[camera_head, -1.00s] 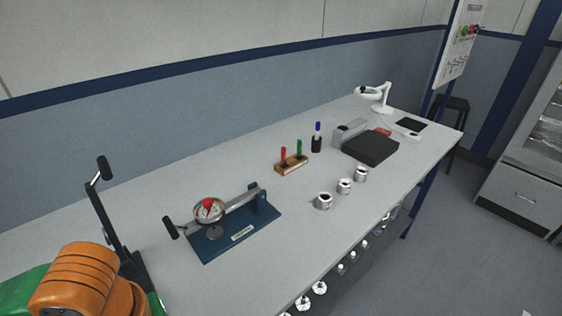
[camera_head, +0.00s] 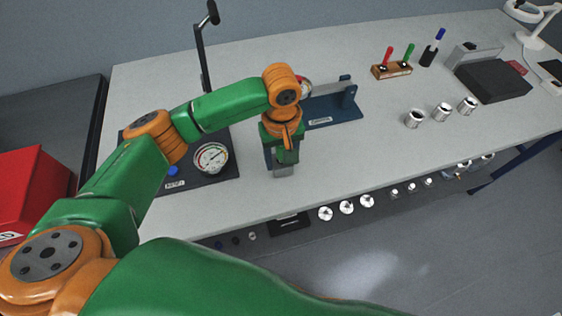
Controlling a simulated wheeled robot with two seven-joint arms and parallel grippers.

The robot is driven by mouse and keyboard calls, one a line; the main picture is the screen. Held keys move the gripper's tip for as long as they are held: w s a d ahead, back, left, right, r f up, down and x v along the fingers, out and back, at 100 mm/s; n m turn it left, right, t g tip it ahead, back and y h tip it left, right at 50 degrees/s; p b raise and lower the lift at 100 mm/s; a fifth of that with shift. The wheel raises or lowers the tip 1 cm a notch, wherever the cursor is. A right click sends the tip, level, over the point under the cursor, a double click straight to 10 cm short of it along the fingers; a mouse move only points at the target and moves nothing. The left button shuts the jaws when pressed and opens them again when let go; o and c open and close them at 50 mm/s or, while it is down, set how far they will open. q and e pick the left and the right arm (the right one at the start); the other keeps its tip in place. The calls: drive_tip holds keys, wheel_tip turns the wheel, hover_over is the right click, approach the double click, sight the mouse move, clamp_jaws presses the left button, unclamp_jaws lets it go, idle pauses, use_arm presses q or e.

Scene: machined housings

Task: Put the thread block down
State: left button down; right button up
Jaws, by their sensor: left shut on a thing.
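My left arm reaches in from the left over the bench. Its gripper (camera_head: 284,158) points down near the front part of the bench, in front of the blue fixture, and is shut on a small grey piece, the thread block (camera_head: 284,171). The block shows only as a small grey shape below the fingers, and its upper part is hidden. I cannot tell whether it touches the bench top or hangs just above it. My right gripper is not in view.
A blue fixture (camera_head: 335,112) stands behind the gripper. A dial gauge (camera_head: 211,158) on a dark base is to its left. A wooden holder (camera_head: 391,71), silver cups (camera_head: 442,112) and a black box (camera_head: 492,81) are to the right. A shelf (camera_head: 290,223) with parts lies below the front edge.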

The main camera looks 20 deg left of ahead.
use_arm(q)
drive_tip(key=shift+f, duration=1.15)
drive_tip(key=shift+c, duration=1)
unclamp_jaws()
drive_tip(key=shift+s, duration=0.1)
wheel_tip(320, 180, up, 12)
drive_tip(key=shift+r, duration=0.1)
